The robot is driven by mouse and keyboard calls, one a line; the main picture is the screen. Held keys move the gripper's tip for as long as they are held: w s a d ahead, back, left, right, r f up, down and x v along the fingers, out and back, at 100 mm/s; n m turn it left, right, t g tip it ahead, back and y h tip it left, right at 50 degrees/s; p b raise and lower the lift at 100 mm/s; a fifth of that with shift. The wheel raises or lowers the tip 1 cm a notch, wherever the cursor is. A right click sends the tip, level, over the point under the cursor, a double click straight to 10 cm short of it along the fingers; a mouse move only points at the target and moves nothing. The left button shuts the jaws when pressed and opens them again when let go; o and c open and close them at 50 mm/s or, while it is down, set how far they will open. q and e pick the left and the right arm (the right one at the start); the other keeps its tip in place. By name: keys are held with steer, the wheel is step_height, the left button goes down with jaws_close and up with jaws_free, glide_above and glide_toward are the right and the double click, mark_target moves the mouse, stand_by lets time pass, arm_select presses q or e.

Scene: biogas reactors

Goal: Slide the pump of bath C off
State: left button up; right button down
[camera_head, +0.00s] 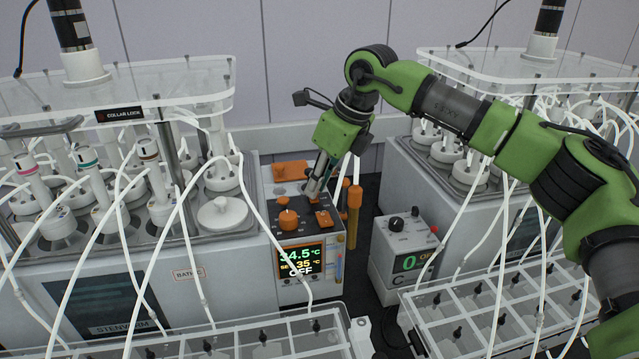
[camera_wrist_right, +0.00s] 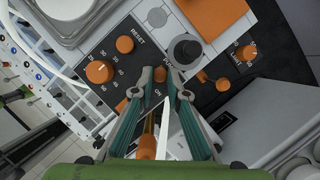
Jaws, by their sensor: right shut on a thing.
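The control unit (camera_head: 300,235) of the left bath (camera_head: 180,290) shows 34.5 °C, set 35 °C and OFF on its display (camera_head: 301,260). My right gripper (camera_head: 314,193) points down at the top of this unit. In the right wrist view its fingertips (camera_wrist_right: 160,80) are shut on a small orange pump slider (camera_wrist_right: 160,74), beside the word ON. The fingers partly hide the slider and its lettering. My left gripper is not in view.
A grey box (camera_head: 402,250) marked C, with a black knob and a display reading 0, stands right of the unit. White tubes (camera_head: 262,215) arch close by. Clear trays (camera_head: 260,340) stand in front, and a second bath (camera_head: 450,180) stands behind my right arm.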

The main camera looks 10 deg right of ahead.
steer(key=shift+w+r, duration=0.15)
steer(key=c, duration=2)
jaws_free()
steer(key=shift+w, duration=0.15)
steer(key=v, duration=1.1)
steer(key=shift+d+r, duration=0.15)
steer(key=shift+r, duration=0.1)
steer(key=shift+r, duration=0.1)
